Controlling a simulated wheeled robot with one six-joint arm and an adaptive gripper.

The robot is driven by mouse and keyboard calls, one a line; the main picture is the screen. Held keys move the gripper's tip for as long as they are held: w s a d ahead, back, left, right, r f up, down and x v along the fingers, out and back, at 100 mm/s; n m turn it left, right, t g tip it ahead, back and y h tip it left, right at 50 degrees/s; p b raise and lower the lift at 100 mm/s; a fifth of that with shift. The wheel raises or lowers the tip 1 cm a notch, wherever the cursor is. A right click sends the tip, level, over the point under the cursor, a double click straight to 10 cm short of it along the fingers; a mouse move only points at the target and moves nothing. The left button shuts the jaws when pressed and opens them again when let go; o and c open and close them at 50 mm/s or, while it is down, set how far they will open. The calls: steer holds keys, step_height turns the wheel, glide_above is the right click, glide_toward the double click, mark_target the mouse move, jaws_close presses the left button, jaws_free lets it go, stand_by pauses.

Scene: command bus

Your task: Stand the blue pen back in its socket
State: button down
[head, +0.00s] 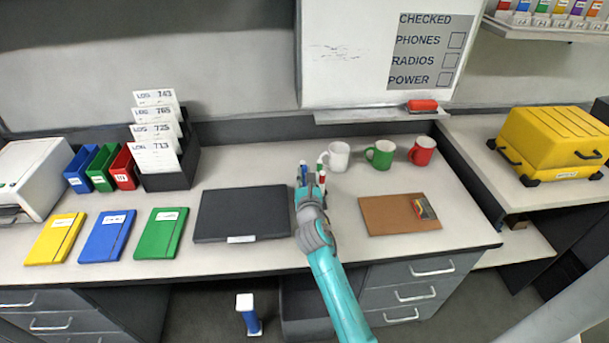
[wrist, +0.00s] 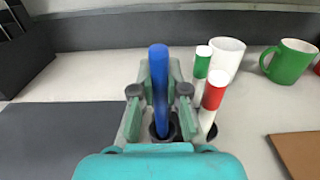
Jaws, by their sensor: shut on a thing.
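The blue pen (wrist: 159,75) is upright between the fingers of my gripper (wrist: 160,103), which is shut on it. In the wrist view the pen's lower part overlaps a dark round socket (wrist: 153,131); the fingers hide part of it, and I cannot tell how deep the pen sits. In the head view the pen's top (head: 303,168) shows above my gripper (head: 307,190), at the back of the desk.
White (head: 339,156), green (head: 380,154) and red (head: 422,150) mugs stand behind and right of the pens. A black laptop-like slab (head: 240,212) lies left of my gripper, and a brown clipboard (head: 385,215) lies right. The desk between slab and clipboard is narrow.

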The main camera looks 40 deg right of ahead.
steer(key=shift+f, duration=0.75)
steer(key=c, duration=1.1)
jaws_free()
steer(key=shift+s+a, duration=0.1)
steer(key=v, duration=1.1)
steer(key=shift+s+a, duration=0.25)
steer(key=shift+s, duration=0.05)
